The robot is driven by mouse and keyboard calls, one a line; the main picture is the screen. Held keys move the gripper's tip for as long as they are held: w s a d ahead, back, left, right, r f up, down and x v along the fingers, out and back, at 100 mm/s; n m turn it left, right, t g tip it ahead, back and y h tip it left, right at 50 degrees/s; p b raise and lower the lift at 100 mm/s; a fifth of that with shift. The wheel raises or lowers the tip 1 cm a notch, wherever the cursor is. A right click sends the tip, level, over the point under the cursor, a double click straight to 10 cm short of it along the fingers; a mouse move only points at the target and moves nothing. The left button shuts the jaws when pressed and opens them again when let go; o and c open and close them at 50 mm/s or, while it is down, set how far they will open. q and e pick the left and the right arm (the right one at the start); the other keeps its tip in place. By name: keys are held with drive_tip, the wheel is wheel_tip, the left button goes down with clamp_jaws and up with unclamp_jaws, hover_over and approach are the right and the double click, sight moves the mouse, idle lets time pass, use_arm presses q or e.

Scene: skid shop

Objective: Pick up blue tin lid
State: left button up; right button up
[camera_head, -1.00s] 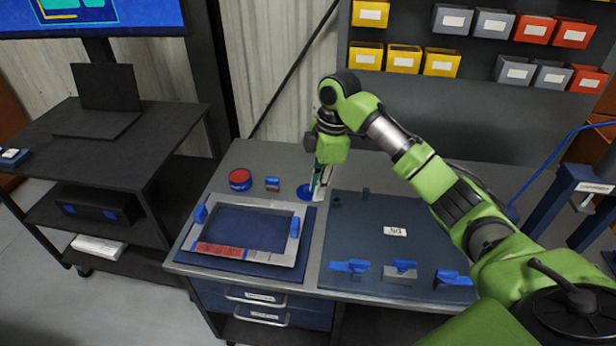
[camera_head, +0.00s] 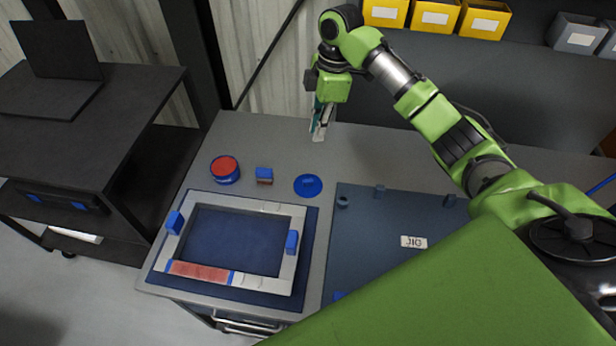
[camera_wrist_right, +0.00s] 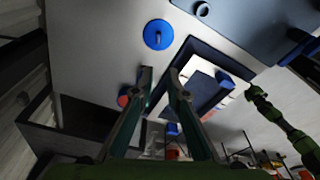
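The blue tin lid (camera_head: 308,185) is a small round disc lying flat on the grey bench top, with a small raised piece at its middle. It also shows in the right wrist view (camera_wrist_right: 158,34). My right gripper (camera_head: 320,138) points down behind the lid in the head view, apart from it. In the right wrist view, its two fingertips (camera_wrist_right: 161,72) are spread with nothing between them, and the lid lies beyond them. A round blue tin with a red top (camera_head: 225,169) stands to the left on the bench. My left gripper is not seen.
A small blue block (camera_head: 264,175) stands between tin and lid. In front lies a grey frame (camera_head: 188,228) with blue clamps on a dark blue mat. A dark jig plate (camera_head: 375,215) lies right of the lid. Yellow bins (camera_head: 435,17) are behind; a black cart (camera_head: 150,95) stands left.

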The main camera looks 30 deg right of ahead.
drive_tip(key=b, duration=0.6)
approach(308, 180)
drive_tip(key=f, duration=0.2)
drive_tip(key=f+p, duration=0.1)
drive_tip(key=f, duration=0.1)
drive_tip(key=shift+s+a, duration=0.1)
drive_tip(key=shift+a, duration=0.2)
drive_tip(key=f, duration=0.1)
drive_tip(key=f+p, duration=0.1)
drive_tip(key=f, duration=0.2)
drive_tip(key=shift+a+f, duration=0.1)
drive_tip(key=shift+a, duration=0.25)
drive_tip(key=shift+f+p, duration=0.3)
drive_tip(key=shift+f, duration=0.15)
clamp_jaws()
drive_tip(key=shift+w+r, duration=0.15)
drive_tip(key=shift+w, duration=0.05)
